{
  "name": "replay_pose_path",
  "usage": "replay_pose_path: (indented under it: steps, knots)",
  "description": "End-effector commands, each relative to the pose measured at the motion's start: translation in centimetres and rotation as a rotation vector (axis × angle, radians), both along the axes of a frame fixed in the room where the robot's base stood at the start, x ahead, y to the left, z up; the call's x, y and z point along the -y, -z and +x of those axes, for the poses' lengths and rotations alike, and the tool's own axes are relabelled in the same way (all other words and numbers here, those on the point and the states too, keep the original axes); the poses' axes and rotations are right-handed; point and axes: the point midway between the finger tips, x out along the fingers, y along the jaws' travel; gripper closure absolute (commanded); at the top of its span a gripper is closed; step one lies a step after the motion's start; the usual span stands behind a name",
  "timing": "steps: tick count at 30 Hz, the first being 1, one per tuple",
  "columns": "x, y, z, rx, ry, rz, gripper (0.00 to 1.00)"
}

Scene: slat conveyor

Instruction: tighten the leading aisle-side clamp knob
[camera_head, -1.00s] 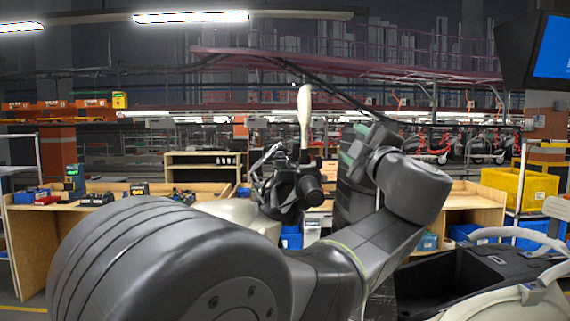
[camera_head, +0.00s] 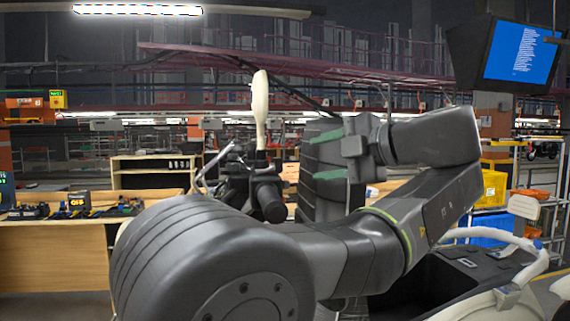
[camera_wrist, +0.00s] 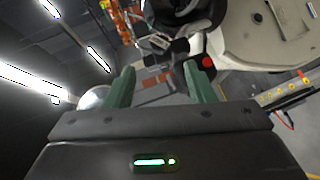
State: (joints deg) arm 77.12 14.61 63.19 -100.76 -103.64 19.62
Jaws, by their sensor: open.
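My gripper (camera_head: 322,157) is open and empty, its two green fingers pointing left in the head view. They also show in the wrist view (camera_wrist: 160,85). In the head view the fingers lie in front of or beside a dark upright scooter part; the gap is hard to judge. A scooter with a pale mirror (camera_head: 260,108) and dark handlebar parts (camera_head: 266,195) stands behind my arm. In the wrist view a red round part (camera_wrist: 208,62) on the scooter lies beyond the right finger. I cannot make out the clamp knob for certain in either view.
A metal rail with yellow discs (camera_wrist: 285,93) shows at the right of the wrist view. A wooden bench (camera_head: 60,250) with small items stands at left. Yellow (camera_head: 492,187) and blue bins (camera_head: 490,228) and a monitor (camera_head: 518,52) are at right.

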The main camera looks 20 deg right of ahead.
Motion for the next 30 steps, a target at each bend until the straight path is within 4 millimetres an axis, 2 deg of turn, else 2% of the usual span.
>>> replay_pose_path:
  steps: [9, 15, 21, 29, 30]
  knots:
    - [-2.6, 1.2, 5.6, 0.001, -0.006, 0.001, 0.51]
    - [-3.6, 1.9, 7.9, 0.001, -0.003, 0.001, 0.51]
    - [-4.0, 2.2, 8.8, 0.002, -0.001, 0.0, 0.51]
    - [-4.0, 2.2, 8.9, 0.002, 0.0, 0.0, 0.51]
    - [-4.0, 2.2, 8.9, 0.002, 0.0, 0.0, 0.57]
